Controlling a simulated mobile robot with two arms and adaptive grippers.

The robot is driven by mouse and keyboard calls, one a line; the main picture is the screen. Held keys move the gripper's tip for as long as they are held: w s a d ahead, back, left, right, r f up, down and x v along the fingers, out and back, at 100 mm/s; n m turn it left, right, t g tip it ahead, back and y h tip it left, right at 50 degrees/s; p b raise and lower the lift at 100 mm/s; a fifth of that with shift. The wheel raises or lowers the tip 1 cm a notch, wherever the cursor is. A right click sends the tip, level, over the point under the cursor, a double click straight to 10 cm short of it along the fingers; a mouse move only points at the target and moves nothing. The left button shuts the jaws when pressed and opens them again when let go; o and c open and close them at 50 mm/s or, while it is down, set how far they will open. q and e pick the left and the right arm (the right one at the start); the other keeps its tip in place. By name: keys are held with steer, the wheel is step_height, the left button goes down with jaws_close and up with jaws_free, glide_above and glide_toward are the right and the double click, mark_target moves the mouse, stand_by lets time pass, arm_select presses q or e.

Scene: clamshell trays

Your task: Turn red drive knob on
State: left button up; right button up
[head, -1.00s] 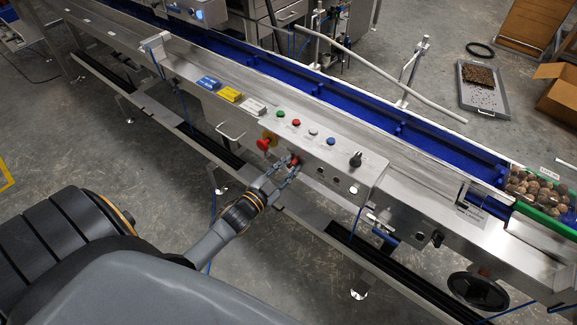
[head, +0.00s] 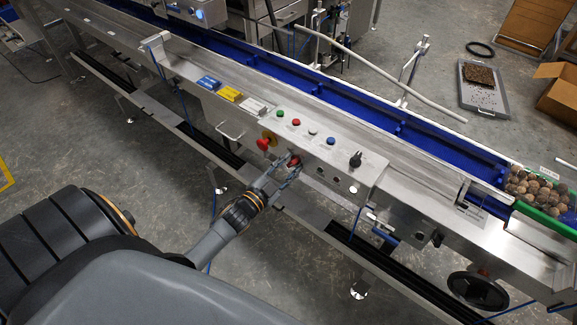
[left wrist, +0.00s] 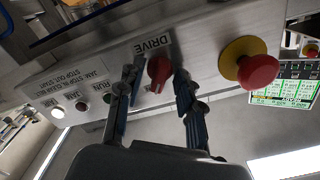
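The red drive knob (left wrist: 158,68) is on the steel panel under the upside-down label DRIVE in the left wrist view. In the head view the knob (head: 295,160) shows small and partly covered between my fingers. My left gripper (left wrist: 157,80) is open, with one finger on each side of the knob. Narrow gaps seem to show between the fingers and the knob, so I cannot tell any contact. It also shows in the head view (head: 291,166), reaching the front face of the control box. My right gripper is in neither view.
A red emergency-stop button (left wrist: 258,71) on a yellow base sticks out close beside the knob. Small RUN and JAM lamps sit on the other side. The control box top (head: 318,147) carries coloured buttons and a black selector (head: 356,159). A blue conveyor (head: 400,130) runs behind.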

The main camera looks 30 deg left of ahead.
arm_select(q)
steer(key=s, duration=1.2)
steer(key=shift+a, duration=0.45)
steer(key=s+d+f+n+g, duration=0.1)
steer(key=s+f+g, duration=0.25)
steer(key=f, duration=0.55)
steer(key=s+d+f+n+g+y+p, duration=0.1)
steer(key=s+d+f+n+g, duration=0.2)
steer(key=f, duration=0.6)
steer(key=s+f+g, duration=0.3)
steer(key=s+f, duration=0.2)
steer(key=f, duration=0.5)
steer(key=s+d+f+g, duration=0.2)
steer(key=s+f, duration=0.1)
steer(key=s, duration=0.4)
steer(key=s+d+f+n+g, duration=0.1)
steer(key=s+d+f+g, duration=0.1)
steer(key=s, duration=0.5)
steer(key=s+d+f+g, duration=0.1)
steer(key=s+f+g, duration=0.2)
steer(key=s+f, duration=0.3)
steer(key=shift+s+d+n+p, duration=0.3)
steer(key=shift+s+d+p, duration=0.1)
steer(key=shift+p, duration=0.05)
steer(key=shift+g, duration=0.25)
